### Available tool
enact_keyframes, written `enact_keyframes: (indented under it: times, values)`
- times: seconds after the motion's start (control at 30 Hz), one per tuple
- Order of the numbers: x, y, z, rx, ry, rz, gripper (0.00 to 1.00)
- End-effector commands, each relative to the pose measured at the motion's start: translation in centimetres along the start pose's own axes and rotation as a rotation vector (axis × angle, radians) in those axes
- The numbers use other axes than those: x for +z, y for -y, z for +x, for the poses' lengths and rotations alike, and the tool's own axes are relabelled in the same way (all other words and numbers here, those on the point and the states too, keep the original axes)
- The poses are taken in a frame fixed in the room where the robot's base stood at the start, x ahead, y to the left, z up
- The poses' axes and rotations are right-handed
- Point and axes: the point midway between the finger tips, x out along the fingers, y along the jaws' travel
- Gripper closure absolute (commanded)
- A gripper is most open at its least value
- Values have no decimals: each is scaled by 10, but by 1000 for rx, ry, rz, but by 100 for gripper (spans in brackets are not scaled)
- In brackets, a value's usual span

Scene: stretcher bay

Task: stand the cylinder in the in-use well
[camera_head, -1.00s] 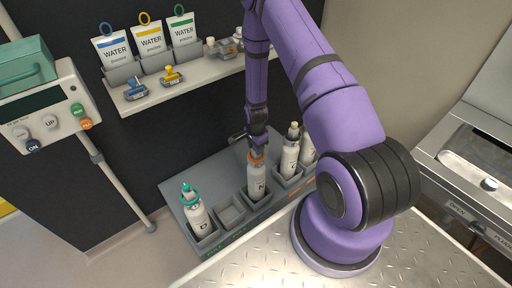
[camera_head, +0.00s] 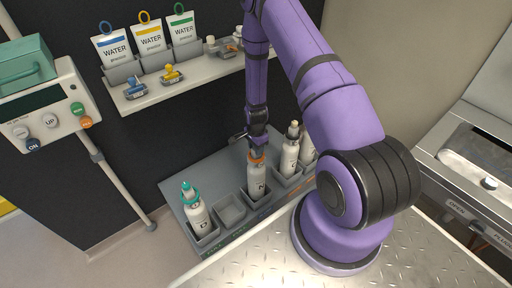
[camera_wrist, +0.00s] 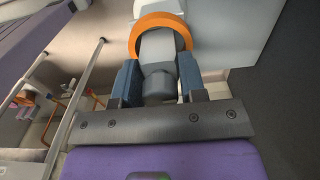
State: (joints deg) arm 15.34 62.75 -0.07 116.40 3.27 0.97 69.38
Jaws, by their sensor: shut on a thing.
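A white cylinder with an orange collar (camera_head: 257,180) stands upright in a well of the grey rack (camera_head: 183,198), in the middle of the row. My gripper (camera_head: 258,150) comes down from above and is shut on the cylinder's top. In the wrist view the blue-grey fingers of my gripper (camera_wrist: 160,84) grip its grey neck, next to the orange collar (camera_wrist: 160,22). A cylinder with a teal collar (camera_head: 197,213) leans in the left well. The well between them (camera_head: 230,210) is empty. I cannot read which well is marked in-use.
More white cylinders (camera_head: 289,152) stand in the right wells, close to my arm. A wall shelf (camera_head: 190,80) behind holds water pouches and blue and yellow clamps. A control box (camera_head: 45,110) on a pole is at the left. A metal deck (camera_head: 240,268) lies in front.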

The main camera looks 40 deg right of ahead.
Motion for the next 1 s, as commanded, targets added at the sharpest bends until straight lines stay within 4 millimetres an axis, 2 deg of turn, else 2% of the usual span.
enact_keyframes:
  times: [0.27,0.3,0.4,0.6,0.73,1.0]
  values:
    - [0,1,-1,-2,-1,0,100]
    - [0,1,-1,-2,-1,0,57]
    - [0,1,-1,-2,-1,0,34]
    - [0,0,0,-1,0,0,32]
    - [0,0,0,1,0,0,7]
    - [0,0,0,0,0,0,7]
